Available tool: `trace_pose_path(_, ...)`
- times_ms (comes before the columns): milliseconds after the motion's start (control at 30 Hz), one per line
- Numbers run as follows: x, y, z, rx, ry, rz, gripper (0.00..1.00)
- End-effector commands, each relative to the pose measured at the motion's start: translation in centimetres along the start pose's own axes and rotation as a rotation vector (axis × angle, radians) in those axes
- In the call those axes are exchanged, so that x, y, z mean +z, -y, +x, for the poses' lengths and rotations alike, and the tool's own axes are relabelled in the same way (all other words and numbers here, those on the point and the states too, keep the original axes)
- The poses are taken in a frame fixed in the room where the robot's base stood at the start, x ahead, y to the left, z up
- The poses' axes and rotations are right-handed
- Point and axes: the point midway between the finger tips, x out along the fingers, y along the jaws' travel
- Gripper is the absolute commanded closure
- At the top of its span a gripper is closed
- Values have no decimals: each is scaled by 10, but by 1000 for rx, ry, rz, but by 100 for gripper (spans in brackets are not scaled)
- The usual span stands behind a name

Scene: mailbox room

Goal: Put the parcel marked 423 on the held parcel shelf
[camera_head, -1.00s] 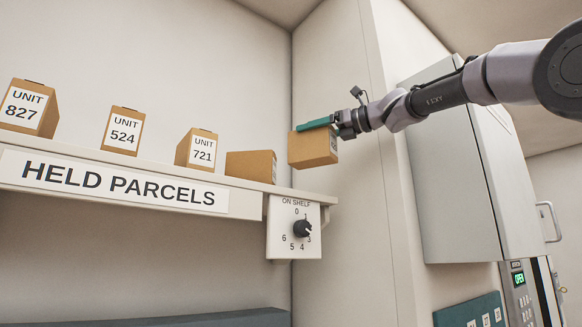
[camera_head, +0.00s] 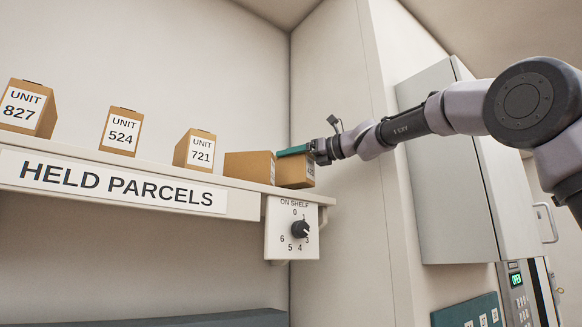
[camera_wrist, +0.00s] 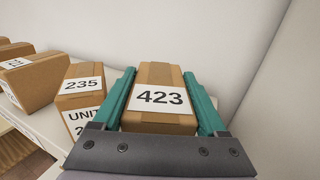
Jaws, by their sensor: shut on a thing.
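The parcel marked 423 (camera_wrist: 160,76) is a brown box with a white label, between the two green fingers of my gripper (camera_wrist: 160,100) in the wrist view. In the head view the parcel (camera_head: 296,174) is at the right end of the held parcel shelf (camera_head: 240,206), at about shelf height. My gripper (camera_head: 296,151) is shut on it from the right. Whether its underside touches the shelf is hard to tell. The parcel marked 235 (camera_wrist: 82,84) stands close to its left, and in the head view this neighbour (camera_head: 248,167) partly overlaps it.
Parcels 721 (camera_head: 195,150), 524 (camera_head: 122,132) and 827 (camera_head: 28,109) stand further left on the shelf. A dial plate marked ON SHELF (camera_head: 293,229) hangs below the right end. A wall corner is close on the right. A grey cabinet (camera_head: 470,180) is mounted further right.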

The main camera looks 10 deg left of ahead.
Motion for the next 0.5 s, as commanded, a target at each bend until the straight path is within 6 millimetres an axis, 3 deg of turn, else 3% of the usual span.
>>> trace_pose_path(200, -24, 0, 4, 3, 0, 1, 100)
trace_pose_path(500, -25, 1, 4, 1, 1, 0, 100)
